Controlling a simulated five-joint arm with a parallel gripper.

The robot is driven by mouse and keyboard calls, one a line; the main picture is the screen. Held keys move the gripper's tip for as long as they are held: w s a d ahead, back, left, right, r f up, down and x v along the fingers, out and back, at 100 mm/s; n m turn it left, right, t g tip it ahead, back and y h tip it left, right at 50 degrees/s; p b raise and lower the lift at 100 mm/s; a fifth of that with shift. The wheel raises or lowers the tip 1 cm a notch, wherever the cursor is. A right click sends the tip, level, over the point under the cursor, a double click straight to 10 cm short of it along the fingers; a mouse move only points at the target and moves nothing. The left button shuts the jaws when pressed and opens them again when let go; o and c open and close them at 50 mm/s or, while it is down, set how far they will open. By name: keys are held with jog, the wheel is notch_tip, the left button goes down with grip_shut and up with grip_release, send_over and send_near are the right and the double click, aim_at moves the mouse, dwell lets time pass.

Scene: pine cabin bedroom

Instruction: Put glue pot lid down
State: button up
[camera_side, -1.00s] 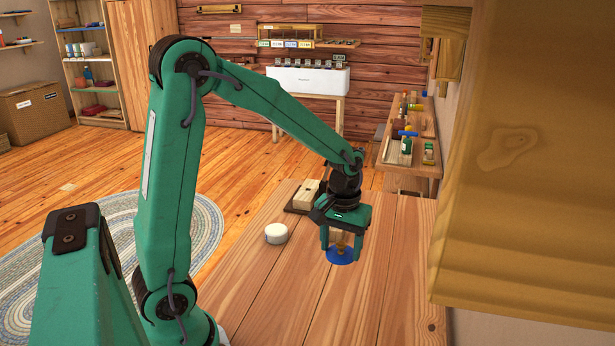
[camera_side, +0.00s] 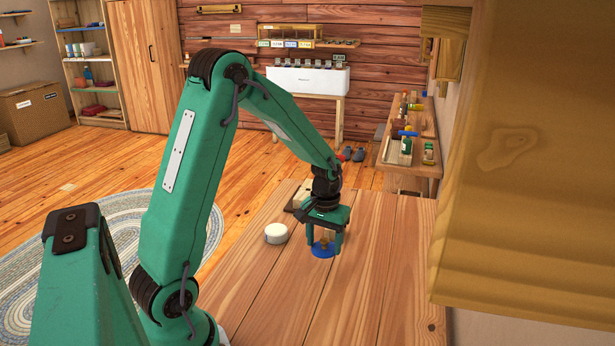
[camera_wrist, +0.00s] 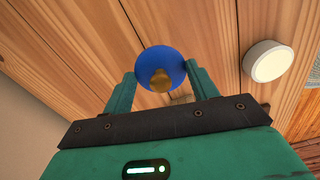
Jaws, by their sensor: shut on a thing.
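The glue pot lid is a round blue disc with a brass-coloured knob. In the side view the lid (camera_side: 322,252) is between the fingers of my gripper (camera_side: 325,244), low over the wooden table. In the wrist view the lid (camera_wrist: 160,58) sits between the fingertips of my gripper (camera_wrist: 161,68), with its knob towards the camera. My gripper is shut on the lid, one finger on each side. I cannot tell whether the lid's underside touches the table.
A white round pot-like thing (camera_side: 276,233) stands on the table (camera_side: 285,290), just left of my gripper. It also shows at right in the wrist view (camera_wrist: 268,61). A dark-based wooden block (camera_side: 302,197) lies behind my gripper. The table's front and right are clear.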

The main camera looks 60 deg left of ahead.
aim_at(321, 262)
jog(key=shift+w+a+f, duration=0.1)
jog(key=shift+a+f, duration=0.2)
jog(key=shift+a, duration=0.2)
jog(key=shift+w+a+f, duration=0.1)
jog(key=shift+a+f, duration=0.15)
jog(key=shift+a, duration=0.25)
jog(key=shift+f, duration=2)
jog(key=shift+f, duration=0.15)
jog(key=o, duration=0.9)
jog(key=shift+o, duration=0.2)
notch_tip(321, 262, up, 12)
jog(key=shift+f, duration=0.1)
jog(key=shift+r, duration=0.25)
jog(key=shift+s+d, duration=0.1)
